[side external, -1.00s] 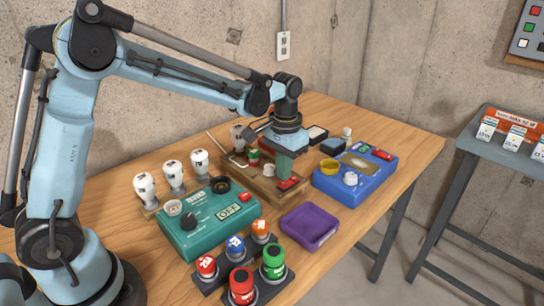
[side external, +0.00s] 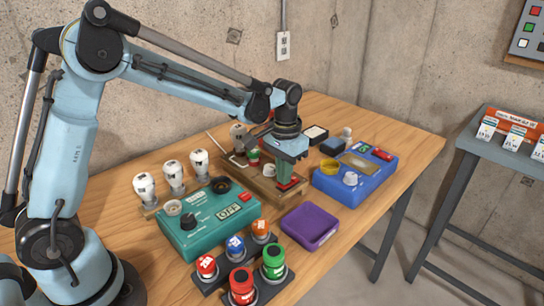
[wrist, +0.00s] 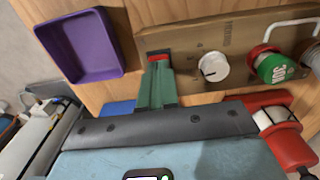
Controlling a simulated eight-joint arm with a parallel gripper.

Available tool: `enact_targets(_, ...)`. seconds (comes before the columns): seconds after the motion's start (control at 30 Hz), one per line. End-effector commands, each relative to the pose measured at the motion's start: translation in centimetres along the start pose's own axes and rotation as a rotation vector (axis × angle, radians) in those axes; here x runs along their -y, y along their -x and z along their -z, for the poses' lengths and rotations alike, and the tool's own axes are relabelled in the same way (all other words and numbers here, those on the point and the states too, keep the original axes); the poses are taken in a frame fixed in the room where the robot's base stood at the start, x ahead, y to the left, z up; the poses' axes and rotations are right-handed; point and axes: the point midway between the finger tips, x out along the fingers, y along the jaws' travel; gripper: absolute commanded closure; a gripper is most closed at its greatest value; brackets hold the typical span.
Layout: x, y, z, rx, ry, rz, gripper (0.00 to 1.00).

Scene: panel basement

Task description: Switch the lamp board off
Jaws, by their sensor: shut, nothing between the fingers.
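The wooden lamp board (side external: 258,187) lies on the table under my gripper. My gripper (side external: 284,184) is shut and empty, green fingers pointing down at the switch. Its tips (wrist: 157,64) look at or against the red part; contact is unclear. The switch's position is mostly hidden by the fingers.
A teal box (side external: 185,238) with an OFF label stands left of the board, a blue box (side external: 335,190) right. A purple tray (side external: 310,226) lies in front. Several coloured buttons (side external: 242,285) stand at the front edge, and white bulbs (side external: 172,175) at the back left.

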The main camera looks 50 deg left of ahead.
Motion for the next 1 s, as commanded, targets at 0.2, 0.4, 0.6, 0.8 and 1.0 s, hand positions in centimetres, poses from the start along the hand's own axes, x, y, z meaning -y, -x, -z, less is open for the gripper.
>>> enact_targets(0.2,0.0,-0.3,0.0,0.000,0.000,0.000,1.00)
enact_targets(0.4,0.0,-0.6,0.0,0.000,0.000,0.000,1.00)
enact_targets(0.6,0.0,0.3,0.0,0.000,0.000,0.000,1.00)
enact_targets(0.8,0.0,1.7,0.0,0.000,0.000,0.000,1.00)
enact_targets(1.0,0.0,3.2,0.0,0.000,0.000,0.000,1.00)
